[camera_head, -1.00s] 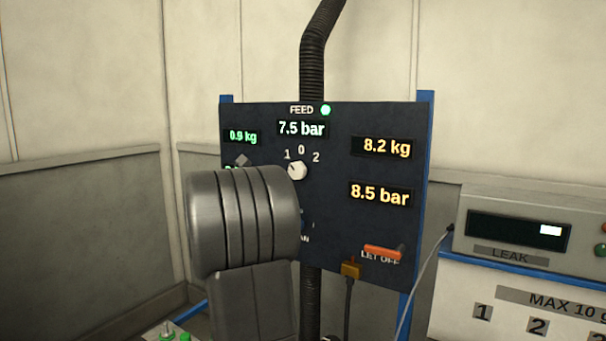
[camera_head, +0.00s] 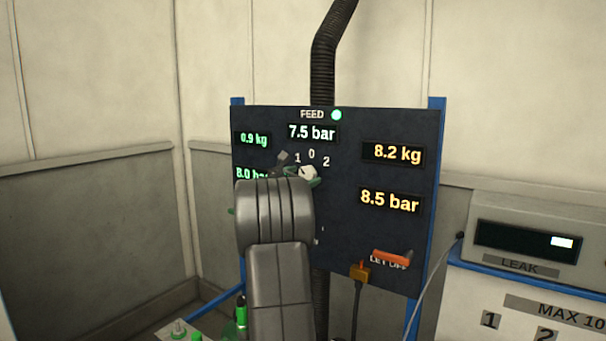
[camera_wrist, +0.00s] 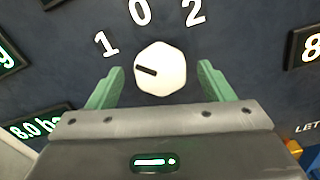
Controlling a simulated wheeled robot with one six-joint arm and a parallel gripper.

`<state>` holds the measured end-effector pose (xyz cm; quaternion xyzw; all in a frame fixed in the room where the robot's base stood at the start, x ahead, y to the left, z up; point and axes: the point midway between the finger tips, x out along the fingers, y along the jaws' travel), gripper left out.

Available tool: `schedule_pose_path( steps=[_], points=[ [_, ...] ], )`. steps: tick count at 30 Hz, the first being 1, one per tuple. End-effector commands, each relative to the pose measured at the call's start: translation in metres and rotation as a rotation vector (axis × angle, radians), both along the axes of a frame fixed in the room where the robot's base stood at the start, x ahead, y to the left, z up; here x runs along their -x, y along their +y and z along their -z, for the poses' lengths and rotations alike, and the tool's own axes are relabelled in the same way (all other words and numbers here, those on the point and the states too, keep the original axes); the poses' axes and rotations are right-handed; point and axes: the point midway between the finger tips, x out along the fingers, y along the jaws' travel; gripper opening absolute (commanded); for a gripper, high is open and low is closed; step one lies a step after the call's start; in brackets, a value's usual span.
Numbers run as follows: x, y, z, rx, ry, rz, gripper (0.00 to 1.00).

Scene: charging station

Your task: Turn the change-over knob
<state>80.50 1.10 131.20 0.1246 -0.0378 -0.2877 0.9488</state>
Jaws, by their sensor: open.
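The change-over knob (camera_head: 307,172) is a small white faceted knob on the dark panel (camera_head: 340,232), below the marks 1, 0 and 2. In the wrist view the knob (camera_wrist: 161,69) shows a black pointer line toward its left side, near the 1. My gripper (camera_wrist: 159,80) is open, with one green finger to the left of the knob and one to the right. Gaps show between the knob and both fingers. In the head view my arm hides the lower left of the panel, and a green fingertip shows beside the knob.
The panel has readouts of 7.5 bar (camera_head: 312,132), 8.2 kg (camera_head: 396,153) and 8.5 bar (camera_head: 389,202). An orange LET OFF lever (camera_head: 391,259) sits lower right, with a cabled plug (camera_head: 360,273) beside it. A leak meter (camera_head: 520,240) stands at right.

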Motion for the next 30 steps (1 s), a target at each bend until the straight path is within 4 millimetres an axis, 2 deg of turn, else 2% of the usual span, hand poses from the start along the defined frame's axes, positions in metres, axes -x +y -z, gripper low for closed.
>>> schedule_pose_path(
  steps=[10, 17, 30],
  points=[
    [-0.0032, -0.0024, 0.0005, 0.0, 0.0, 0.0, 0.75],
    [-0.0031, -0.0022, 0.0003, 0.0, 0.0, 0.0, 0.3],
    [-0.0029, -0.0022, 0.0041, -0.074, -0.051, 0.0, 0.3]
  ],
)
